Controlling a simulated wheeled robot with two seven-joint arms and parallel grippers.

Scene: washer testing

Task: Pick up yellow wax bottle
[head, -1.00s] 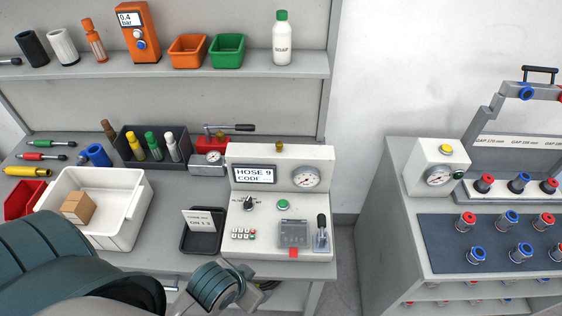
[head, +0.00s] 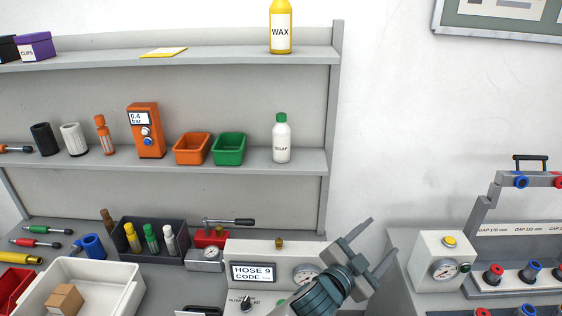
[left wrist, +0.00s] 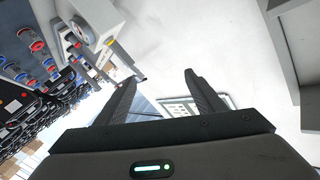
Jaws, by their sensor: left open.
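The yellow wax bottle (head: 281,28) stands upright on the top shelf near its right end, its label reading WAX; its top is cut off by the frame edge. My left gripper (head: 382,246) is open and empty, below and to the right of the bottle, in front of the test console. In the left wrist view its two fingers (left wrist: 162,95) are spread with nothing between them. The bottle does not show in the left wrist view. My right gripper is not in view.
A white soap bottle (head: 281,140) stands on the middle shelf below the wax bottle, beside a green bin (head: 229,149). The shelf's right upright (head: 331,120) is near. A yellow pad (head: 163,52) lies left on the top shelf. The wall to the right is open.

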